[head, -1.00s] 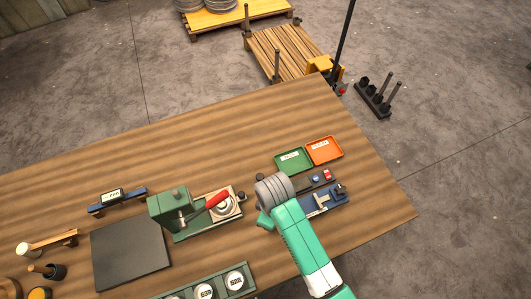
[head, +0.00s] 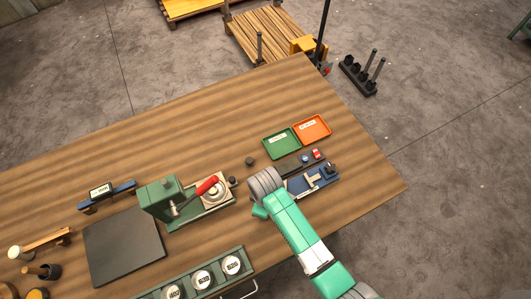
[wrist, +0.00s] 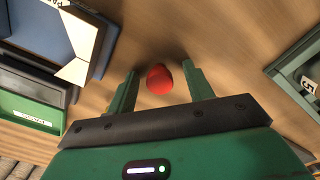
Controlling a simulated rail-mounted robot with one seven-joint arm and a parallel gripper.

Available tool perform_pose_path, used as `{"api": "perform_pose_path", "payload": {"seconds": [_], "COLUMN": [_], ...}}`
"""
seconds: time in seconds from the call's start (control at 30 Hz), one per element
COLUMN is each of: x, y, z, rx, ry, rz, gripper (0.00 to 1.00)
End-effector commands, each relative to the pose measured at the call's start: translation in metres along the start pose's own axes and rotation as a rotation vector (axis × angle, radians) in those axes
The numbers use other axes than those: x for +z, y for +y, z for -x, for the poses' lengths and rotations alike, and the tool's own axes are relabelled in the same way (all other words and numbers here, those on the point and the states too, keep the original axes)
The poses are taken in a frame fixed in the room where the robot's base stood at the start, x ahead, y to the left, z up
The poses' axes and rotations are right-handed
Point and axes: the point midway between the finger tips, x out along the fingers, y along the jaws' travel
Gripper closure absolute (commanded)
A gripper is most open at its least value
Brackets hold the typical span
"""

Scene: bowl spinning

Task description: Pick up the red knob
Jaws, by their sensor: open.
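The red knob (wrist: 159,78) is a small round red piece on the wooden bench in the wrist view. My gripper (wrist: 160,70) is open, with one green finger on either side of the knob and a visible gap on both sides. I cannot tell how far the fingertips are above the bench. In the head view my grey wrist and green arm (head: 290,222) reach over the bench left of the blue fixture. The knob cannot be made out there and seems hidden by my arm.
The blue fixture (head: 312,180) stands close to the right of my arm. A green tray (head: 281,144) and an orange tray (head: 312,129) lie behind. A green press with a red lever (head: 207,185) stands left. A green rack of round gauges (head: 202,278) is at the front.

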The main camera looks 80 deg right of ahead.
Motion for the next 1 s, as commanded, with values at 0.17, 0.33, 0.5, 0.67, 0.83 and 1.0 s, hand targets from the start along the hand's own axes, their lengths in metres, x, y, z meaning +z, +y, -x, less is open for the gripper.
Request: {"api": "perform_pose_path", "payload": {"seconds": [0.17,0.33,0.5,0.67,0.83,1.0], "x": [0.000,0.000,0.000,0.000,-0.001,0.019], "y": [0.000,0.000,0.000,0.000,0.000,-0.018], "z": [0.000,0.000,0.001,0.007,0.029,0.037], "rx": [0.000,0.000,0.000,0.000,0.002,-0.002], "ry": [0.000,0.000,0.000,0.000,0.002,-0.002], "rz": [0.000,0.000,0.000,0.000,0.001,0.001], "gripper": [0.74,0.96,0.96,0.96,0.96,0.96]}}
